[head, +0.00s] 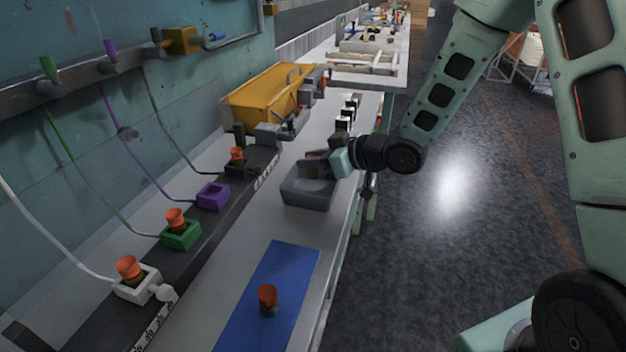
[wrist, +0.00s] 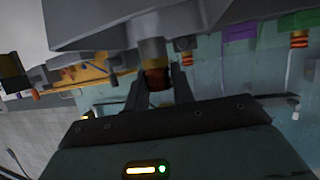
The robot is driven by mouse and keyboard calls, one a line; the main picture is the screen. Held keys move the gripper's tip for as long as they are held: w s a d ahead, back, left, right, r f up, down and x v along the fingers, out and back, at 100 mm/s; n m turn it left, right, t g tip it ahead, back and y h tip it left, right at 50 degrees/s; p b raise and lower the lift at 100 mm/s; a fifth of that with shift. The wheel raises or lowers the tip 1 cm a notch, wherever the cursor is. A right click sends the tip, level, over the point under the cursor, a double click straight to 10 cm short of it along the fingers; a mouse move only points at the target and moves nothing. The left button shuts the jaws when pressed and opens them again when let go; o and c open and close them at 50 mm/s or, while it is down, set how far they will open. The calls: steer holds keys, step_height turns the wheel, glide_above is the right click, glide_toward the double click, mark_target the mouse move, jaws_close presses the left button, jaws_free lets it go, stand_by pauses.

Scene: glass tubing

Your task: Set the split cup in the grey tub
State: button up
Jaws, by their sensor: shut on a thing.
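My gripper (wrist: 156,92) is shut on a small cup. In the wrist view the cup (wrist: 157,78) shows as a dark orange-brown piece between the fingers, with a tan part beyond it. In the head view my gripper (head: 318,166) is over the grey tub (head: 306,196), near its back and right walls, and hides the held cup. The tub also fills the top of the wrist view (wrist: 110,28). Whether the cup touches the tub floor cannot be told. No split shows on the visible part of the cup.
An orange cup (head: 267,296) stands on a blue mat (head: 258,325). Orange cups sit at the white (head: 135,288), green (head: 181,236) and black (head: 238,170) holders; the purple holder (head: 212,197) is empty. A yellow bin (head: 262,98) stands behind the tub.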

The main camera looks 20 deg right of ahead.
mark_target(313, 176)
steer(key=shift+f, duration=2.25)
steer(key=shift+f+b, duration=0.2)
steer(key=shift+b, duration=0.1)
steer(key=o, duration=1)
steer(key=shift+c, duration=0.2)
steer(key=shift+r, duration=0.15)
